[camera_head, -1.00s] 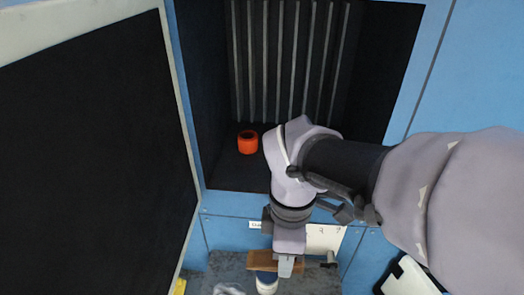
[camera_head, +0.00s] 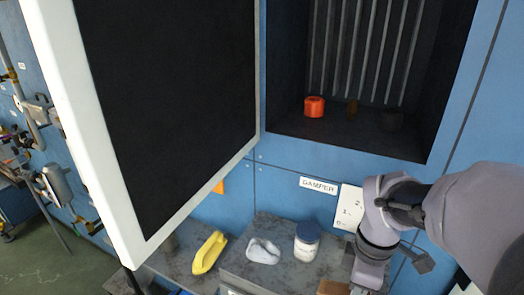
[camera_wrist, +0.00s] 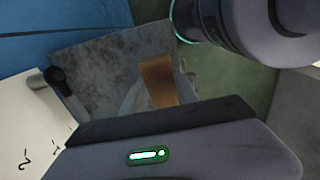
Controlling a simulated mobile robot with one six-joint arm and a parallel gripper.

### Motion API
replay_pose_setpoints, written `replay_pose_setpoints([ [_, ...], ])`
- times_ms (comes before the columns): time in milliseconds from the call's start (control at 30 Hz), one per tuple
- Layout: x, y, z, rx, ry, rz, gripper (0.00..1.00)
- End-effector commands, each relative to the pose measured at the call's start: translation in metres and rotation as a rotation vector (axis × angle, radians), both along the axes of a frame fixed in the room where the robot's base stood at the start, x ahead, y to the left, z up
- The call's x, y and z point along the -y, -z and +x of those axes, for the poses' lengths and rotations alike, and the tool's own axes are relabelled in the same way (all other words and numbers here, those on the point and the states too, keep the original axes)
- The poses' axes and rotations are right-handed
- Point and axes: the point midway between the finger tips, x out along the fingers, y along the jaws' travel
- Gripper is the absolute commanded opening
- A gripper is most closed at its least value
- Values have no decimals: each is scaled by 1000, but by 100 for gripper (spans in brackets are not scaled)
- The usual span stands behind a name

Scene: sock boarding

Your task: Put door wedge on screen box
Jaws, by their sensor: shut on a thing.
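A brown block, which looks like the door wedge (camera_head: 332,288), shows at the bottom edge of the head view. It also shows in the wrist view (camera_wrist: 158,82), long and tilted slightly. My gripper (camera_head: 354,289) is shut on it above the grey worktop; its fingertips are mostly cut off in the head view. I cannot tell which thing is the screen box. A tall blue cabinet (camera_head: 345,149) with a black inside stands open at the back.
An orange ring-like thing (camera_head: 314,106) and small dark things sit on the cabinet floor. Its door (camera_head: 165,110) stands open at left. A yellow object (camera_head: 208,252), a pale crumpled item (camera_head: 263,251) and a blue-lidded jar (camera_head: 306,244) are on the grey worktop (camera_head: 238,262).

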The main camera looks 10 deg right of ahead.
Motion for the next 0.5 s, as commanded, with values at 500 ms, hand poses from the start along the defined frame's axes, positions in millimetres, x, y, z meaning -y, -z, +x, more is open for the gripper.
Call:
replay_pose_setpoints([
  [500,15,38,25,-1,-1,-1,0],
])
